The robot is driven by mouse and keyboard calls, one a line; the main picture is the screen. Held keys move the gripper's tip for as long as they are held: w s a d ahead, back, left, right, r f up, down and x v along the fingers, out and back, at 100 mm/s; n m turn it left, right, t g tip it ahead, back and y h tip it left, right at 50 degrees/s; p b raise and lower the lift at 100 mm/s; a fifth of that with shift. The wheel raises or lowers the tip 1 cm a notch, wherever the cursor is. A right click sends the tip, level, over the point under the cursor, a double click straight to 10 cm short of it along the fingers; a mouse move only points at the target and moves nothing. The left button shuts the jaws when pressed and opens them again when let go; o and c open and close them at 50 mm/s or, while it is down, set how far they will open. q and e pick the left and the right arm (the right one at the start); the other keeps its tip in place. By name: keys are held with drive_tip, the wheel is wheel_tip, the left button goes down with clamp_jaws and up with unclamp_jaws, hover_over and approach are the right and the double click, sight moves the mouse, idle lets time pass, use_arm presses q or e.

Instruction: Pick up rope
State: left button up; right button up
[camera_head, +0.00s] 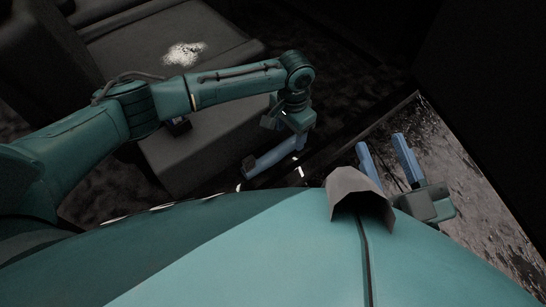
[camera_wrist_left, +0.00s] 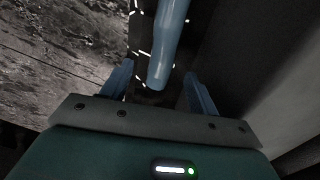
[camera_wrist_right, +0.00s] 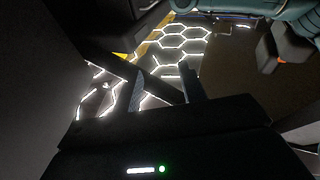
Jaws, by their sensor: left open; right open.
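I cannot make out a rope for certain in any view. A smooth blue rod (camera_wrist_left: 168,45) shows in the left wrist view, its near end between the fingers of my left gripper. I cannot tell what it is or whether it touches them. In the head view my left gripper (camera_head: 256,162) hangs low beside the grey seat, with a blue finger pointing down-left. My right gripper (camera_head: 380,141) is open and empty at the right, its two blue fingers apart above speckled ground. In the right wrist view its fingers stand apart over the floor.
A white fuzzy patch (camera_head: 184,53) lies on the dark grey seat (camera_head: 130,45); I cannot tell what it is. A dark sill (camera_head: 345,137) runs beside the seat. Bright hexagon lines (camera_wrist_right: 180,42) mark the floor in the right wrist view. A dark panel stands at the far right.

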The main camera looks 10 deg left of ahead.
sight(287, 143)
use_arm(q)
drive_tip(key=f+b, duration=0.1)
drive_tip(key=f, duration=0.1)
drive_tip(key=f+b, duration=0.1)
drive_tip(key=f, duration=0.1)
drive_tip(key=shift+s+a+b, duration=0.15)
drive_tip(key=shift+a+b, duration=0.15)
drive_tip(key=shift+b, duration=0.05)
drive_tip(key=shift+f, duration=0.5)
use_arm(e)
drive_tip(key=r+n+y, duration=0.1)
drive_tip(key=w+r+t+y, duration=0.1)
drive_tip(key=shift+r+n, duration=0.35)
drive_tip(key=shift+n, duration=0.05)
use_arm(q)
drive_tip(key=shift+c, duration=0.2)
use_arm(e)
drive_tip(key=shift+t, duration=0.3)
use_arm(q)
drive_tip(key=c, duration=1.1)
